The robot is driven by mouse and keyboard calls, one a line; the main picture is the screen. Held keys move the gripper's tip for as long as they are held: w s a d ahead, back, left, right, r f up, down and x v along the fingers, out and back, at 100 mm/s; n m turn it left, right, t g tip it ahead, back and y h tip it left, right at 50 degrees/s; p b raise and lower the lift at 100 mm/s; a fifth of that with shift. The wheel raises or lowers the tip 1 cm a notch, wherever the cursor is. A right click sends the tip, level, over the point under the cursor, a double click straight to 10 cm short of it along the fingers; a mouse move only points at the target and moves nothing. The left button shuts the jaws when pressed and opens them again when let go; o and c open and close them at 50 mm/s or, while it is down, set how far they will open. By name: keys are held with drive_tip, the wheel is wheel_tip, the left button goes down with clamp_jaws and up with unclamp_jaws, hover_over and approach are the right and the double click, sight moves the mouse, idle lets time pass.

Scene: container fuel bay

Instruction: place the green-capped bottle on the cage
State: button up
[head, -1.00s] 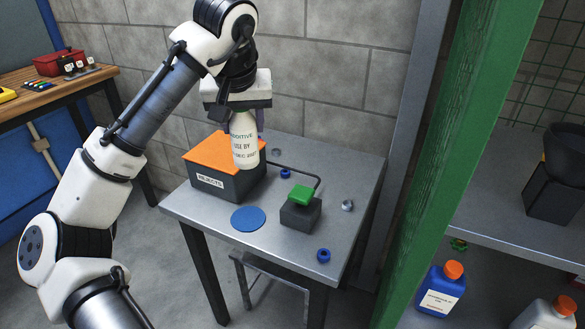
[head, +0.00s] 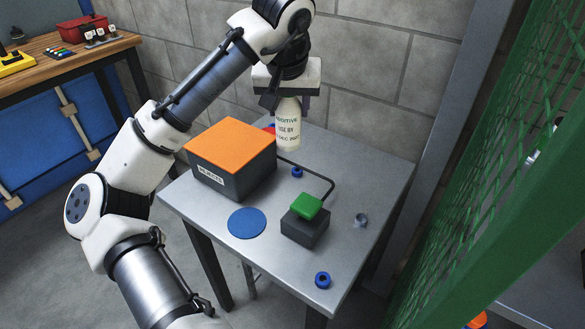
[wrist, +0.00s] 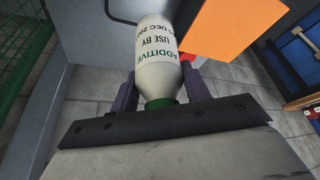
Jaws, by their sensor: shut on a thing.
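My gripper (head: 287,103) is shut on a white bottle (head: 288,128) with dark "ADDITIVE / USE BY" lettering. The bottle hangs upright below the gripper, at the back of the grey table; whether its base touches the table I cannot tell. In the wrist view the bottle (wrist: 157,62) sits between the fingers, with its green cap (wrist: 160,103) close to the gripper body. The cap is hidden in the head view. Green mesh of what seems to be the cage (head: 505,190) stands at the right; its inside is mostly hidden.
The grey table (head: 200,205) holds a dark "REJECTS" box (head: 232,175) with an orange top, a blue disc (head: 247,223), a black block with a green top (head: 306,207), and small rings. A grey post (head: 440,110) stands between table and mesh.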

sight(287, 140)
wheel_tip(287, 140, down, 16)
drive_tip(key=shift+r, duration=0.1)
idle(0.4)
drive_tip(key=shift+f, duration=0.2)
drive_tip(key=o, duration=1.1)
drive_tip(key=shift+r, duration=0.25)
drive_tip(key=v, duration=1.1)
drive_tip(key=shift+s+r, duration=0.15)
drive_tip(key=shift+r, duration=0.25)
